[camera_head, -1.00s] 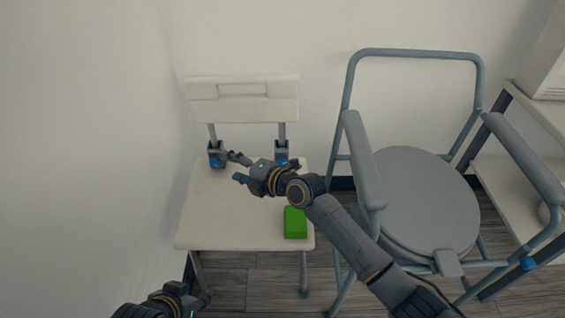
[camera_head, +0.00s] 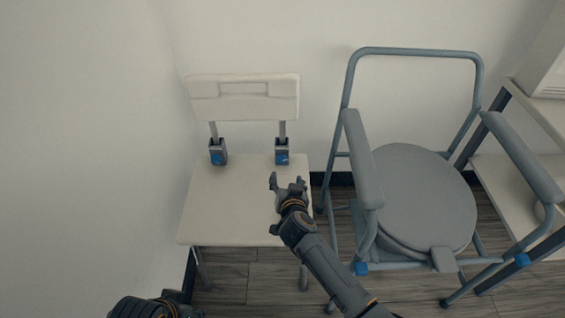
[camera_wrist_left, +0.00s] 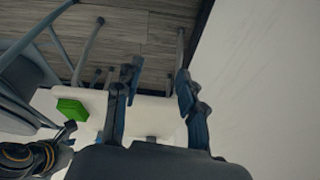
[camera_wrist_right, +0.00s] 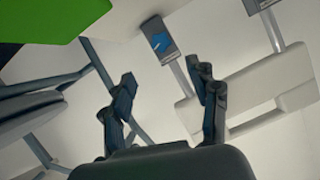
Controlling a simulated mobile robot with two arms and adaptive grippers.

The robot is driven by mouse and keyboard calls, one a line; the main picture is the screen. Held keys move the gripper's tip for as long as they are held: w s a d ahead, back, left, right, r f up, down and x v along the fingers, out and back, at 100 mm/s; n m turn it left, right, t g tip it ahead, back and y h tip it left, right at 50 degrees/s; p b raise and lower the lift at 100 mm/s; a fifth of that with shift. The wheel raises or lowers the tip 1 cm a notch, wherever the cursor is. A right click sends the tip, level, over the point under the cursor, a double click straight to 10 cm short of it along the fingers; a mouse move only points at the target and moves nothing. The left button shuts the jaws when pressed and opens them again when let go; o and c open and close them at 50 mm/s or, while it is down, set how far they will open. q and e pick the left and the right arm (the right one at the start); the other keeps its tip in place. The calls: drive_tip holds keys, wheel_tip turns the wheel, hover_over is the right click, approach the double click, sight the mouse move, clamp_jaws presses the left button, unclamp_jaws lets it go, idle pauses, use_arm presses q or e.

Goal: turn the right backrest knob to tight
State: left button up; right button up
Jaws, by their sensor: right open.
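The white shower chair has a right backrest knob (camera_head: 282,158), blue on a grey bracket at the foot of the right upright. It also shows in the right wrist view (camera_wrist_right: 160,42). The left backrest knob (camera_head: 217,159) is a matching blue one. My right gripper (camera_head: 286,184) is open and empty over the seat, just in front of the right knob and apart from it; its fingers also show spread in the right wrist view (camera_wrist_right: 164,78). My left gripper (camera_wrist_left: 158,80) is open and empty, low at the left of the head view.
A green block (camera_wrist_left: 72,110) shows at the seat in the left wrist view; my right arm seems to hide it in the head view. A grey commode chair (camera_head: 420,200) stands close on the right, beside a shelf (camera_head: 505,190). A wall is at the left.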

sight(282, 160)
drive_tip(key=shift+b+x, duration=0.45)
drive_tip(key=shift+x, duration=0.5)
drive_tip(key=b+x, duration=0.1)
drive_tip(key=x, duration=0.2)
drive_tip(key=shift+f, duration=0.1)
use_arm(q)
drive_tip(key=w+d+r+t+h+b, duration=0.1)
drive_tip(key=w+d+r+t, duration=0.1)
drive_tip(key=w+r+t, duration=0.3)
drive_tip(key=w+d+t+h+b, duration=0.1)
drive_tip(key=w+d+t+b, duration=0.1)
drive_tip(key=w, duration=0.5)
use_arm(e)
drive_tip(key=x, duration=0.3)
drive_tip(key=shift+b+x, duration=0.7)
drive_tip(key=shift+x, duration=0.5)
drive_tip(key=shift+b+x, duration=0.8)
drive_tip(key=shift+x, duration=0.15)
use_arm(q)
drive_tip(key=w+d+r+t+h, duration=0.1)
drive_tip(key=w+r+t, duration=0.1)
drive_tip(key=r+t, duration=0.3)
drive_tip(key=w+d+r+t+h, duration=0.1)
drive_tip(key=r+t, duration=0.4)
drive_tip(key=r, duration=0.5)
drive_tip(key=shift+w+d+r+m+h, duration=0.4)
drive_tip(key=shift+d+h, duration=0.1)
drive_tip(key=shift+d, duration=0.15)
use_arm(e)
drive_tip(key=shift+w, duration=0.15)
